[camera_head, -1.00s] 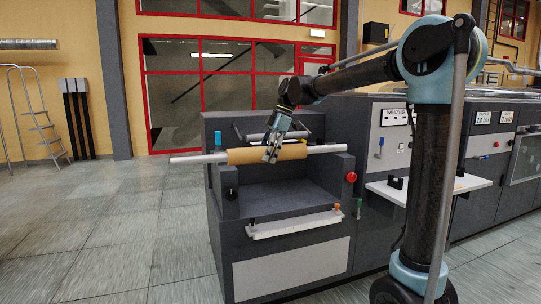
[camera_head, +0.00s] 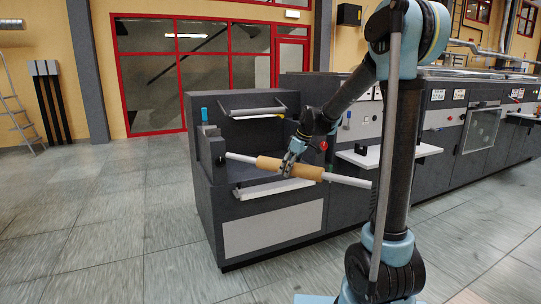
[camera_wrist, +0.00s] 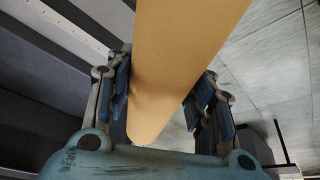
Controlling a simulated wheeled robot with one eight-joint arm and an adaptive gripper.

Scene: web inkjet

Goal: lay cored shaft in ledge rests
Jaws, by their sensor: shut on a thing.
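The cored shaft is a silver bar (camera_head: 348,180) with a brown core (camera_head: 308,173) around its middle. My gripper (camera_head: 288,166) is shut on the core, with a finger on each side of it in the wrist view (camera_wrist: 163,85). The shaft hangs in front of the grey machine, its right end lower in the head view and close to my arm's column. The ledge is a white shelf (camera_head: 398,156) on the machine's front, right of the gripper. Small dark rests (camera_head: 360,150) stand on it; part of the shelf is hidden behind my column.
The tiled floor (camera_head: 110,220) in front and left is clear.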

